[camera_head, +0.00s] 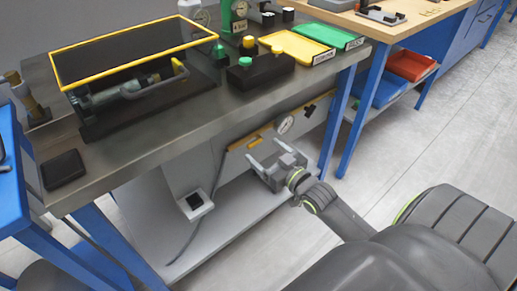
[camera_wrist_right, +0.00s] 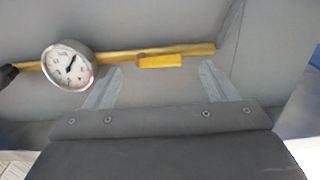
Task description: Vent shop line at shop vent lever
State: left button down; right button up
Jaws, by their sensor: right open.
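A yellow pipe (camera_head: 262,130) runs along the grey panel under the bench, with a round white-faced gauge (camera_head: 286,124) on it. A short yellow lever (camera_head: 252,141) sits on this pipe and looks like the shop vent lever. In the right wrist view the lever (camera_wrist_right: 160,62) lies along the pipe (camera_wrist_right: 197,50), beside the gauge (camera_wrist_right: 68,66). My right gripper (camera_head: 265,148) is open in front of the panel. In the wrist view its fingers (camera_wrist_right: 162,72) stand either side of the lever, with nothing gripped. Whether they touch the panel cannot be told. My left gripper is not in view.
The steel bench (camera_head: 140,145) overhangs the panel, carrying a yellow-framed screen (camera_head: 130,53) and a black box with a green button (camera_head: 260,70). A blue bench leg (camera_head: 337,115) stands right of the gauge. A small white box (camera_head: 195,204) is lower left. The right floor is clear.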

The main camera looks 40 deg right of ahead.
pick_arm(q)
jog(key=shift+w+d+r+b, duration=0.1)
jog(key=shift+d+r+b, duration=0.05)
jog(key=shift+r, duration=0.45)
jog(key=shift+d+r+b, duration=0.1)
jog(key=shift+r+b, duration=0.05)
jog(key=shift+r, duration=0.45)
pick_arm(e)
jog(key=shift+w+a, duration=0.15)
jog(key=shift+w, duration=1.6)
jog(key=c, duration=1)
